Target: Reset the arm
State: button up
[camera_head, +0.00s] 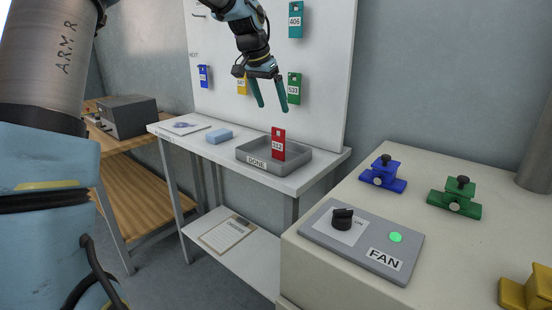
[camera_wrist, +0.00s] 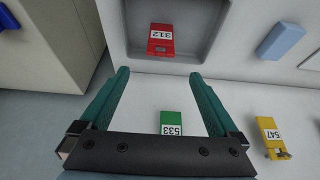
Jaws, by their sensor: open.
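My gripper (camera_head: 270,104) is open and empty, held in the air in front of the white pegboard (camera_head: 225,45), above the tray. It also shows in the wrist view (camera_wrist: 166,78), its two teal fingers spread wide. A red tag marked 312 (camera_head: 278,146) is in the grey tray labelled DONE (camera_head: 243,157). The red tag also shows in the wrist view (camera_wrist: 161,46), apart from the fingers. A green tag marked 533 (camera_head: 295,80) hangs on the board just right of the fingers.
A teal tag 406 (camera_head: 296,22), a blue tag (camera_head: 203,72) and a yellow tag (camera_head: 242,87) hang on the board. A blue block (camera_head: 219,136) lies left of the tray. At right, a cream cabinet carries a FAN box (camera_head: 345,262) with a lit green light and several coloured clamps.

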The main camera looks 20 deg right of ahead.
dwell(0.3)
jog(key=s+a+f+n+y, duration=0.1)
jog(key=s+a+f+n, duration=0.15)
jog(key=a, duration=0.45)
jog(key=s+a+f+n+y, duration=0.1)
jog(key=a+f, duration=0.3)
jog(key=a, duration=0.3)
jog(key=s+a+f+n+y, duration=0.1)
jog(key=s+a+f+n, duration=0.15)
jog(key=a, duration=0.55)
jog(key=s+a+f+n, duration=0.2)
jog(key=s+a+f, duration=0.1)
jog(key=s+a, duration=0.3)
jog(key=s+a+f+n, duration=0.3)
jog(key=s+a, duration=0.4)
jog(key=a, duration=0.2)
jog(key=shift+f+y, duration=0.2)
jog(key=shift+y, duration=0.2)
